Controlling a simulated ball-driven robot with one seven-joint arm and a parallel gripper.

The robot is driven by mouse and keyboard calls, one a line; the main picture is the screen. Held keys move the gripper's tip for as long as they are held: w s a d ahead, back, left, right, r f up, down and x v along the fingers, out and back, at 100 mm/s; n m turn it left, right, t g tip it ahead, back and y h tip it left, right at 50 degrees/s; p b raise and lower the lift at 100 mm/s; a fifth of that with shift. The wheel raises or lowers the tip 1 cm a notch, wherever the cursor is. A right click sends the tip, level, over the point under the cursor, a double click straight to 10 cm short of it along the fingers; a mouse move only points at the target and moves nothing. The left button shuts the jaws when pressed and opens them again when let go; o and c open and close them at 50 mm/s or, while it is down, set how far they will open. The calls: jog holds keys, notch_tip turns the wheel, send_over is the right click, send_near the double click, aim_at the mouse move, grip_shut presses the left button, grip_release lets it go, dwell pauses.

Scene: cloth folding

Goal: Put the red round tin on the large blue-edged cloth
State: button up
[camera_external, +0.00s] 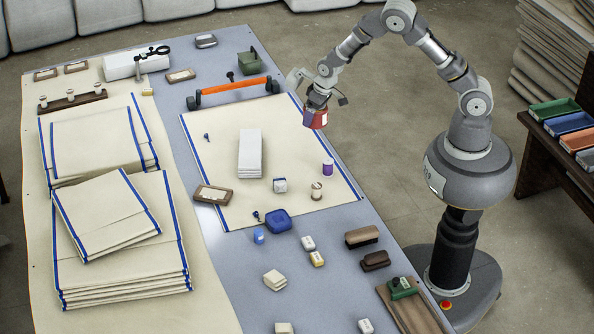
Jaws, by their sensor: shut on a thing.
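My gripper (316,103) is shut on the red round tin (316,119), which has a pale label patch. It holds the tin near the right edge of the large blue-edged cloth (211,141), toward its far right corner. The tin appears raised; its exact height over the cloth cannot be told. The cloth lies flat on the grey table with blue bands along its left and right sides.
Folded cloth piles (120,250) stand at left.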

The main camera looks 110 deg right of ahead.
jog(key=s+d+m, duration=0.1)
jog(key=s+d, duration=0.3)
jog(key=s, duration=0.2)
jog(key=x, duration=0.3)
jog(key=s+a+x, duration=0.1)
jog(key=x, duration=0.5)
jog(key=shift+s+a+f, duration=0.2)
jog(key=shift+a+f, duration=0.05)
jog(key=w+d+b, duration=0.1)
jog(key=w+d, duration=0.2)
jog(key=w+d+f+b, duration=0.1)
jog(key=w+d, duration=0.3)
jog(key=w+d+b, duration=0.2)
jog(key=w+d, duration=0.1)
jog(key=d, duration=0.1)
jog(key=shift+w+f, duration=0.2)
jog(key=shift+f, duration=0.15)
jog(key=shift+w+d+r, duration=0.1)
jog(key=shift+w+d, duration=0.05)
jog(key=shift+w, duration=0.1)
jog(key=shift+s+a+b+x, duration=0.15)
jog(key=shift+b+x, duration=0.35)
jog(key=shift+x, duration=0.35)
jog(key=shift+s+a+b+x, duration=0.15)
jog(key=shift+b+x, duration=0.35)
jog(key=shift+x, duration=0.3)
jog(key=shift+w+d+f, duration=0.1)
jog(key=shift+f, duration=0.1)
